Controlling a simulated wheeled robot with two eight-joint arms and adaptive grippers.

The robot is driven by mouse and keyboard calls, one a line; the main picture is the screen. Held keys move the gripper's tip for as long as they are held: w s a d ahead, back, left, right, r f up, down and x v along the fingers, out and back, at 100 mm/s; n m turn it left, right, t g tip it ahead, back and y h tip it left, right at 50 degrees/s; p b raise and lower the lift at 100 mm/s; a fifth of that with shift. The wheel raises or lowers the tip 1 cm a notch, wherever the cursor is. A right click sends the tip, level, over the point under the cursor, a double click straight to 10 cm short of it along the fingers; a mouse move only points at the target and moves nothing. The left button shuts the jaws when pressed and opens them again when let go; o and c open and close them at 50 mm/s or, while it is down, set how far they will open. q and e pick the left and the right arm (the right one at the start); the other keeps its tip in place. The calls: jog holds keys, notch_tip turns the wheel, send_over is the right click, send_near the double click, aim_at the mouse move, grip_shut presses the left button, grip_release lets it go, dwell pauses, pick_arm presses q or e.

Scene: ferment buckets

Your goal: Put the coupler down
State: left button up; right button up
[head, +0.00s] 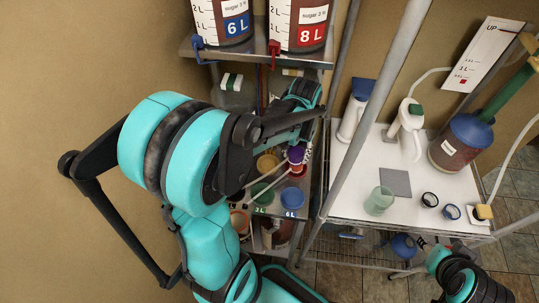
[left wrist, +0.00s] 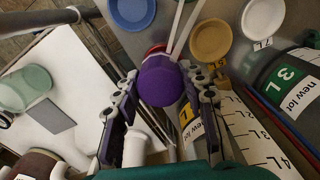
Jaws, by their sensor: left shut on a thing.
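The coupler appears to be the purple capped piece (head: 296,155) in front of the shelf of small coloured dishes. In the left wrist view the purple piece (left wrist: 161,82) sits between the two fingers of my left gripper (left wrist: 160,88), which is shut on it. A red part or dish shows just behind it; I cannot tell whether they touch. Two thin white rods run past it. In the head view my left gripper (head: 301,152) is partly hidden by its own arm. My right arm shows at the lower right, with no fingers visible.
Buckets marked 6 L (head: 222,22) and 8 L (head: 298,24) stand above. A rack post separates the white table (head: 345,195), which holds a green cup (head: 379,200) and bottles.

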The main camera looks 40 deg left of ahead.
pick_arm(q)
jog(key=a+f, duration=0.2)
jog(key=a, duration=0.1)
jog(key=s+a+f+b, duration=0.1)
jog(key=a+f, duration=0.1)
jog(key=a, duration=0.1)
jog(key=a+f, duration=0.2)
jog(key=a, duration=0.1)
jog(key=shift+s+a+b, duration=0.3)
jog(key=shift+a+b, duration=0.05)
jog(key=shift+f+b, duration=0.55)
jog(key=shift+f, duration=1.45)
jog(key=shift+f, duration=0.2)
jog(key=o, duration=1.3)
jog(key=shift+r, duration=0.1)
